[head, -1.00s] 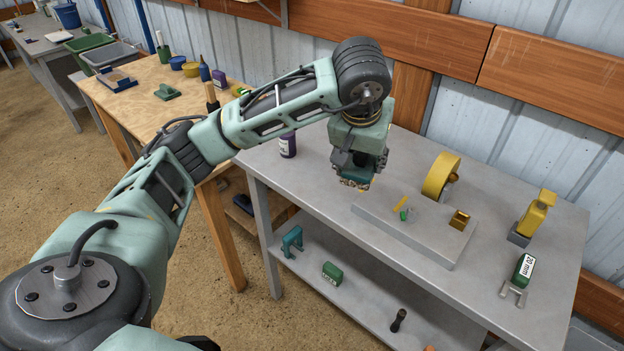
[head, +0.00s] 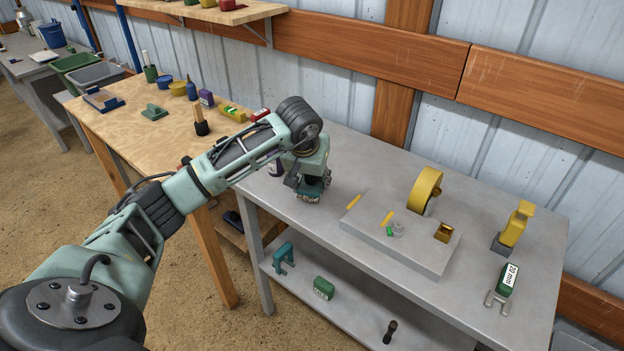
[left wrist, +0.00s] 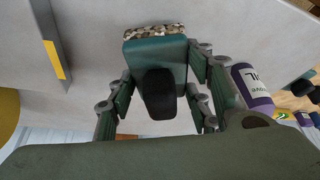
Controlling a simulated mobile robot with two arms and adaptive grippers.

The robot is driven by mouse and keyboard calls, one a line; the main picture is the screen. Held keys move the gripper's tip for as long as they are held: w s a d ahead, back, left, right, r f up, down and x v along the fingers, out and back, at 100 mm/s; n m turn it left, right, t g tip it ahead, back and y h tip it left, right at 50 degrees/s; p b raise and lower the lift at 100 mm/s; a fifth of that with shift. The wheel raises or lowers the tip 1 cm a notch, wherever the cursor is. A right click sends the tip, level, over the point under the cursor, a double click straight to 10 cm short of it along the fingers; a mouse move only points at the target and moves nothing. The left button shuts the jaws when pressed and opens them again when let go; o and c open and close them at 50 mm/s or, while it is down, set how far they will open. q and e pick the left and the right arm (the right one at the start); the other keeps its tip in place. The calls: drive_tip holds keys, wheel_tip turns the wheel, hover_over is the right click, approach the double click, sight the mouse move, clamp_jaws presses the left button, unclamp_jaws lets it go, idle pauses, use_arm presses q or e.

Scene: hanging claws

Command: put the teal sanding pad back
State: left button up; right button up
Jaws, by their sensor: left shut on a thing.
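The teal sanding pad (left wrist: 172,52), a teal block with a speckled gritty face and a black knob, is between the fingers of my left gripper (left wrist: 160,95) in the left wrist view. In the head view the left gripper (head: 309,187) points down at the left part of the grey table (head: 330,222), shut on the pad (head: 307,197). The pad's speckled face is lowest. I cannot tell whether it touches the tabletop. My right gripper is not in view.
A purple bottle (left wrist: 252,86) stands close beside the gripper. To the right is a grey plate (head: 395,248) with yellow strips and small parts, then a yellow ring (head: 426,188) and a yellow tool (head: 516,225). A wooden table (head: 150,135) with several items adjoins at left.

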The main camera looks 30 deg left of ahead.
use_arm(q)
drive_tip(key=shift+f, duration=0.7)
drive_tip(key=shift+f, duration=0.2)
drive_tip(key=o, duration=1.4)
drive_tip(key=shift+c, duration=0.2)
drive_tip(key=shift+r, duration=0.1)
